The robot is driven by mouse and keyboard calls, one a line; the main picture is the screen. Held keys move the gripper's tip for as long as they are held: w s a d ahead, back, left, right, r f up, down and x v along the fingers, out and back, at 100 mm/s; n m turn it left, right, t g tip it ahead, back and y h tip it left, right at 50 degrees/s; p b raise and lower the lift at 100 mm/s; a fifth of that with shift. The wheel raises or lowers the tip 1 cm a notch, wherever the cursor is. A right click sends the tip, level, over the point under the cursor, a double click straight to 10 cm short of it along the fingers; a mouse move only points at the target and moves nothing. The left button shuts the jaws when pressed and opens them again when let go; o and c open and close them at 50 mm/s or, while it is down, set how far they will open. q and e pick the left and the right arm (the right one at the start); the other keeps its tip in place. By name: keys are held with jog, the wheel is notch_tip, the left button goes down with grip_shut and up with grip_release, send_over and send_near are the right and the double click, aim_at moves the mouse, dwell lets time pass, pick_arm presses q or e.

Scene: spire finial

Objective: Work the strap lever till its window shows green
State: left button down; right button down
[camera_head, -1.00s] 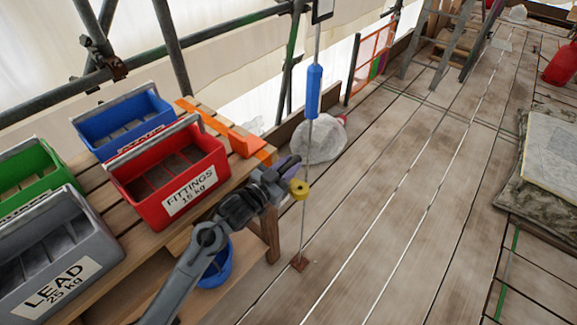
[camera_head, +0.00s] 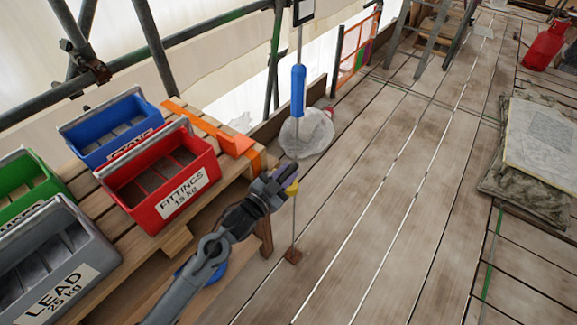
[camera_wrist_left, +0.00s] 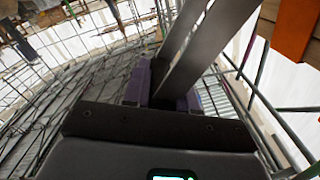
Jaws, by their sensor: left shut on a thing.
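A thin upright rod or strap (camera_head: 297,140) rises from a small brown plate (camera_head: 293,256) on the boards. It carries a blue sleeve (camera_head: 298,90) and, lower down, a yellow round piece (camera_head: 292,188). A dark-framed pale panel (camera_head: 303,10) is cut off at the top edge; no green shows on it. My right gripper is out of view.
A wooden bench (camera_head: 185,240) at left carries a red bin (camera_head: 160,185), blue bin (camera_head: 112,130), green bin (camera_head: 28,178) and grey bin (camera_head: 60,255). A white bag (camera_head: 306,135) lies behind the rod.

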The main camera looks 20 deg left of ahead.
pick_arm(q)
jog(key=shift+d+f, duration=0.1)
jog(key=shift+f, duration=0.05)
jog(key=c, duration=0.9)
grip_release()
jog(key=shift+s, duration=0.1)
jog(key=shift+s, duration=0.1)
jog(key=shift+s, duration=0.25)
jog(key=p+v, duration=0.2)
jog(key=v, duration=0.8)
